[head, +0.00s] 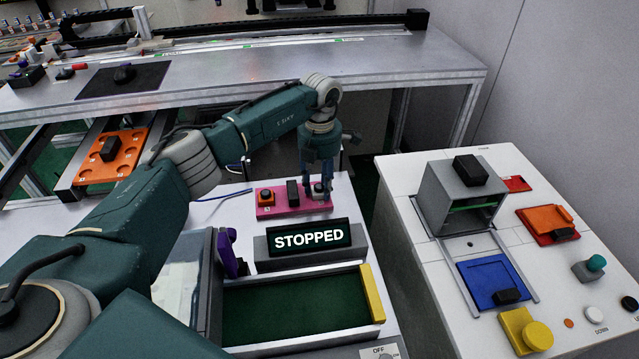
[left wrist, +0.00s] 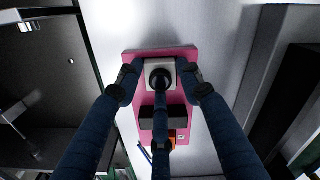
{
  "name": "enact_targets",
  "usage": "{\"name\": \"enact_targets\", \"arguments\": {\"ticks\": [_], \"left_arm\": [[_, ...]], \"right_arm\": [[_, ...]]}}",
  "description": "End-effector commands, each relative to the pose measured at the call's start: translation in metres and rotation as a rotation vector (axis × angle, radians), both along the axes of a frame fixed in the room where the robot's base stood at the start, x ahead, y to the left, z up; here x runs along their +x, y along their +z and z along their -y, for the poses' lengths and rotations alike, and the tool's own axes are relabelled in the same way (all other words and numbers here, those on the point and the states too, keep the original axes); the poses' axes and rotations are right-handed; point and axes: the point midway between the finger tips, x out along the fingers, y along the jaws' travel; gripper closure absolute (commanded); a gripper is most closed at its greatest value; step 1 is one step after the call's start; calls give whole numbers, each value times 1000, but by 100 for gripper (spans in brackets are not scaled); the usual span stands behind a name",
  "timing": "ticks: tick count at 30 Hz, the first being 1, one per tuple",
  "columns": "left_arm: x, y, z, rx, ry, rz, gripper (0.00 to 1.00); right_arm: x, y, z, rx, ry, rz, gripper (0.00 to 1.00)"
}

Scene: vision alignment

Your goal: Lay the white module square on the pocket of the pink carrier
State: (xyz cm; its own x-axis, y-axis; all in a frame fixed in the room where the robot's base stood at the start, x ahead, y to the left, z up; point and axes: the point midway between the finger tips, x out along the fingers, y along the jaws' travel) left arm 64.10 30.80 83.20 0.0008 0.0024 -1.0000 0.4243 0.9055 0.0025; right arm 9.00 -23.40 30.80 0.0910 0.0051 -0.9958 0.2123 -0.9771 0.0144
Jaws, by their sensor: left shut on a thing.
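The pink carrier (head: 281,209) lies on the white bench behind the sign and also shows in the left wrist view (left wrist: 134,62). My left gripper (head: 318,186) points down over the carrier's right end. Its fingers are shut around the white module (left wrist: 152,83), which has a round black knob on top. The module (head: 318,194) is partly hidden by the fingers in the head view. It looks roughly in line with the carrier's edges; I cannot tell whether it touches the carrier. The pocket under it is hidden. My right gripper is not in view.
On the same carrier stand a black block (head: 292,192) and an orange block (head: 266,198) with a dark top. A sign reading STOPPED (head: 308,237) stands close in front. A green-floored tray (head: 295,308) lies nearer. A white station (head: 470,310) stands at the right.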

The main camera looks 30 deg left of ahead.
Motion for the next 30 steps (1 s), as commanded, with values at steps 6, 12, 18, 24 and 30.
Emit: {"name": "enact_targets", "arguments": {"ticks": [6,12,18,24,30], "left_arm": [[0,0,0,0,0,0,41],[0,0,0,0,0,0,41],[1,20,0,1,-1,4,41],[1,64,0,0,0,4,41],[1,100,0,0,1,2,41]], "right_arm": [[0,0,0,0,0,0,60],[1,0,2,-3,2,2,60],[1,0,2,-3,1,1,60],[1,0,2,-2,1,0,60],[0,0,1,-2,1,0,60]]}}
